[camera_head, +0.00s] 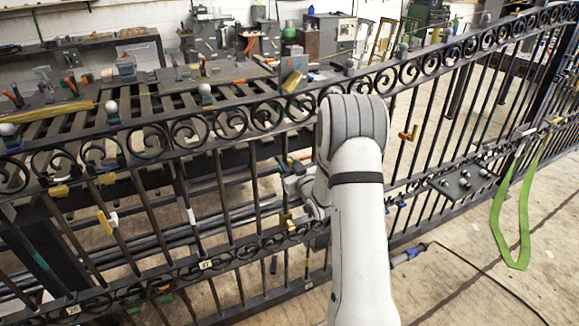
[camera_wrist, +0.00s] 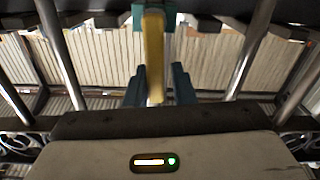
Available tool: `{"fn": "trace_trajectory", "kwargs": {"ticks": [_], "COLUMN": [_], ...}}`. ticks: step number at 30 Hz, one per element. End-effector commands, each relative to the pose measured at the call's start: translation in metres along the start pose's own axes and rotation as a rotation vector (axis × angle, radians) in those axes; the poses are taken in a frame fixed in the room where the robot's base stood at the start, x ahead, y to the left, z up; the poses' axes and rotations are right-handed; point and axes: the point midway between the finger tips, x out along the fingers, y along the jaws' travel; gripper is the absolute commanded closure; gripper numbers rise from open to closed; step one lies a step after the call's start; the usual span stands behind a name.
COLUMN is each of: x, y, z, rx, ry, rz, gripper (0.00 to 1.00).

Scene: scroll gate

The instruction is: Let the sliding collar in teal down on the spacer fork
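In the wrist view a teal block (camera_wrist: 169,14), which looks like the teal sliding collar, sits at the top centre. A yellow bar (camera_wrist: 153,50) extends from in front of it down the picture; I cannot tell whether it belongs to the collar or is the spacer fork. My gripper (camera_wrist: 160,82) has its two dark fingers apart, one on each side of the bar's lower end, with gaps showing. It does not look shut on the bar. In the head view my arm hides most of the gripper and the collar, and I cannot pick out the fork for certain.
A black scroll gate (camera_head: 230,122) with upright bars crosses the head view. A green strap (camera_head: 524,215) hangs from its right part, near a dark plate with knobs (camera_head: 463,182). A slatted bench (camera_head: 150,98) stands behind. A cable (camera_head: 470,266) lies on the floor at lower right.

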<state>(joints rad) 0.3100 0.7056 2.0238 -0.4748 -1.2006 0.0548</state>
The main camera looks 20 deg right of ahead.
Motion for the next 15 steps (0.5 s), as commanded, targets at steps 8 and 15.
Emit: {"fn": "trace_trajectory", "kwargs": {"ticks": [8,15], "x": [-0.0001,-0.0096], "y": [0.0000,0.0008], "z": [0.0003,0.0012], "rx": [0.000,0.001], "ry": [-0.001,-0.002], "rz": [0.001,0.002], "gripper": [0.64,0.64]}}
